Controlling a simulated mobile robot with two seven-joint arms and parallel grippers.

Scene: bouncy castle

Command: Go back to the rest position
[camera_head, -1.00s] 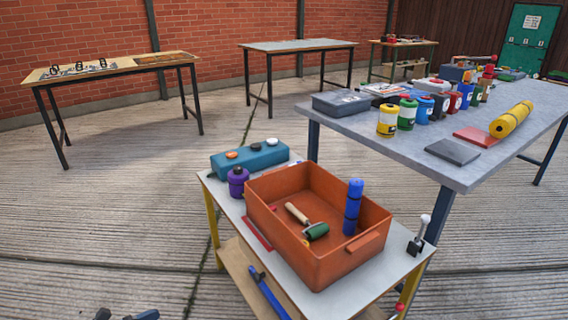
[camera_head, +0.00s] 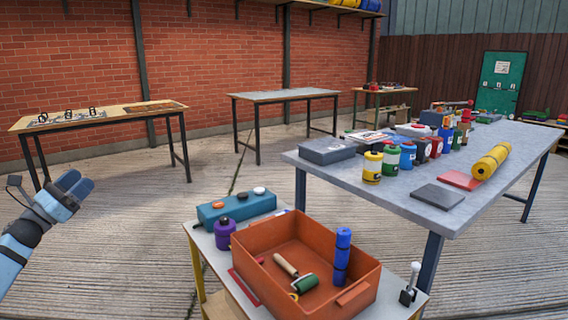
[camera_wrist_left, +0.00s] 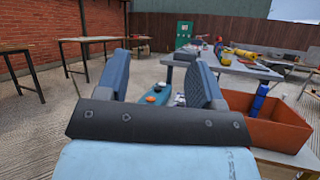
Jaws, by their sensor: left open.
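My left gripper (camera_head: 76,186) is raised at the left of the head view, over open floor and apart from the tables. It is open and empty. In the left wrist view its two blue-grey fingers (camera_wrist_left: 158,80) stand apart with nothing between them. My right gripper is not in view.
An orange crate (camera_head: 262,234) with a green-headed roller (camera_head: 305,283) and a blue roll (camera_head: 342,256) stands on a small table, beside a teal case (camera_head: 236,208) and purple jar (camera_head: 224,233). A long grey table (camera_head: 390,187) holds several jars. Floor at left is clear.

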